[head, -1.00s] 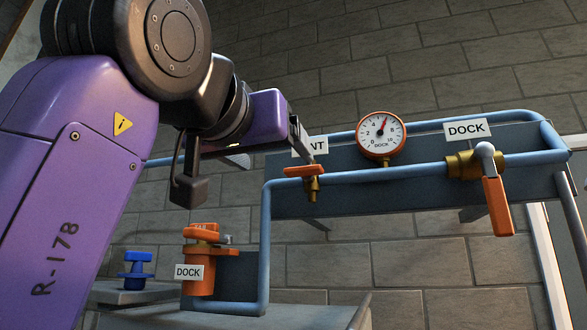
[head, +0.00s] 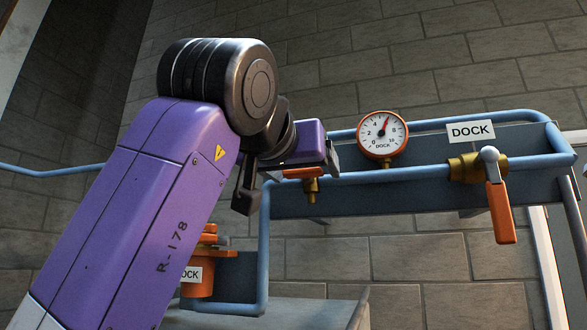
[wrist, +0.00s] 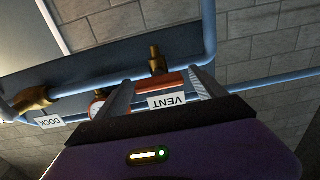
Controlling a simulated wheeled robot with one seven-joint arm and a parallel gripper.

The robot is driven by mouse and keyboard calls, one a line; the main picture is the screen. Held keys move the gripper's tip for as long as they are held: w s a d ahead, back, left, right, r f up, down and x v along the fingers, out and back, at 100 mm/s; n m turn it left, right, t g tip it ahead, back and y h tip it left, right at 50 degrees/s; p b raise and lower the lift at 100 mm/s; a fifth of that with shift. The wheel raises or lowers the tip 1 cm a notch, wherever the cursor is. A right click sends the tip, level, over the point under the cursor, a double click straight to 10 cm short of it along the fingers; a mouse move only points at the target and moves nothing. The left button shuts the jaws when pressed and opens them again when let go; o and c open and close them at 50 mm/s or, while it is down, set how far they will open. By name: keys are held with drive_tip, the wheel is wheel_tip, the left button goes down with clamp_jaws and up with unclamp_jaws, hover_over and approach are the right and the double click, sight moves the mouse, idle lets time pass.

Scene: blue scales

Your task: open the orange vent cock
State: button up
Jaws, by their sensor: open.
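The vent cock has a flat orange handle (head: 302,173) on a brass body (head: 311,188), hanging from the blue pipe left of the gauge. In the head view the handle lies roughly along the pipe. In the wrist view my open gripper (wrist: 161,77) has one finger on each side of the orange handle (wrist: 172,81). The VENT label (wrist: 167,101) shows between the fingers. I cannot tell whether either finger touches the handle.
A round DOCK gauge (head: 382,134) is close right of my gripper, needle near the top. A brass DOCK valve with an orange lever (head: 500,212) hangs at the right. An orange DOCK fitting (head: 202,285) stands lower left, partly behind my arm.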

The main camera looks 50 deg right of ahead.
drive_tip(key=c, duration=1.4)
drive_tip(key=shift+o, duration=0.2)
drive_tip(key=n+b, duration=0.1)
drive_tip(key=n, duration=0.3)
drive_tip(key=shift+w+n, duration=0.1)
drive_tip(key=shift+n, duration=0.3)
drive_tip(key=n, duration=0.4)
drive_tip(key=shift+f+n+b, duration=0.15)
drive_tip(key=shift+n+b, duration=0.15)
drive_tip(key=shift+b, duration=0.1)
drive_tip(key=n+b, duration=0.1)
drive_tip(key=n, duration=0.3)
drive_tip(key=shift+w+f, duration=0.1)
drive_tip(key=shift+a+n+b, duration=0.1)
drive_tip(key=shift+n+b, duration=0.75)
drive_tip(key=shift+n, duration=1.35)
